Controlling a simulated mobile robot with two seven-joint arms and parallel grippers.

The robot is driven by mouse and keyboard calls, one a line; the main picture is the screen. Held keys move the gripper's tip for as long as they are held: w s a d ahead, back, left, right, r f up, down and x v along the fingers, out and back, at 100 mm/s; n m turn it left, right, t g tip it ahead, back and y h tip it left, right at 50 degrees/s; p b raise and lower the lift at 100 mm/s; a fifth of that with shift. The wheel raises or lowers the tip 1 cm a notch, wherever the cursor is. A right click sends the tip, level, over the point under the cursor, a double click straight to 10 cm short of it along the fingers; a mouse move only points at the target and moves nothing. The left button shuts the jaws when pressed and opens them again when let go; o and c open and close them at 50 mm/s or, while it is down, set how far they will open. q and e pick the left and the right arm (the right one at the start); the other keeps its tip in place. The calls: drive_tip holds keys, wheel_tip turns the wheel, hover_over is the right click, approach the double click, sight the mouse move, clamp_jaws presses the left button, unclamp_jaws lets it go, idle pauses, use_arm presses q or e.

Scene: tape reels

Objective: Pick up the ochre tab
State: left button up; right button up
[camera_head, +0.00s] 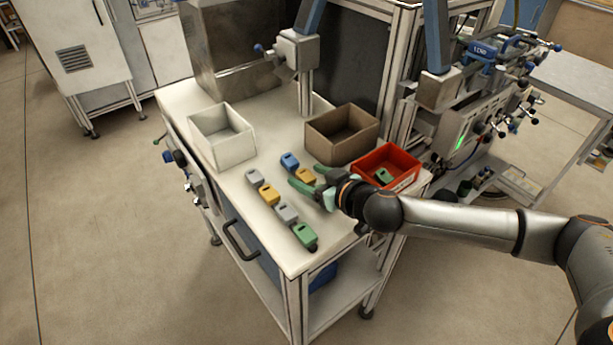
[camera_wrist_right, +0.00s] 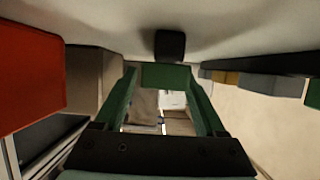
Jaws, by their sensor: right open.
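Two yellowish tabs lie on the white bench in the head view: an ochre-orange tab (camera_head: 305,175) beside a blue one, and a yellower tab (camera_head: 269,194) in the front row. I cannot tell for sure which is the ochre tab. My right gripper (camera_head: 303,180) is open, with green fingers low over the bench at the orange one, partly covering it. In the right wrist view a dark block (camera_wrist_right: 170,45) shows just beyond the fingers; its colour is unclear. An ochre tab (camera_wrist_right: 229,78) shows there to the right, apart from the fingers. My left gripper is out of view.
A blue tab (camera_head: 289,162), grey tabs (camera_head: 286,213) and a green tab (camera_head: 305,236) lie nearby. A white bin (camera_head: 222,150), a brown bin (camera_head: 335,150) and a red bin (camera_head: 408,182) holding a green tab stand around them. The bench's front edge is close.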

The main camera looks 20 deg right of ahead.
clamp_jaws()
idle(0.6)
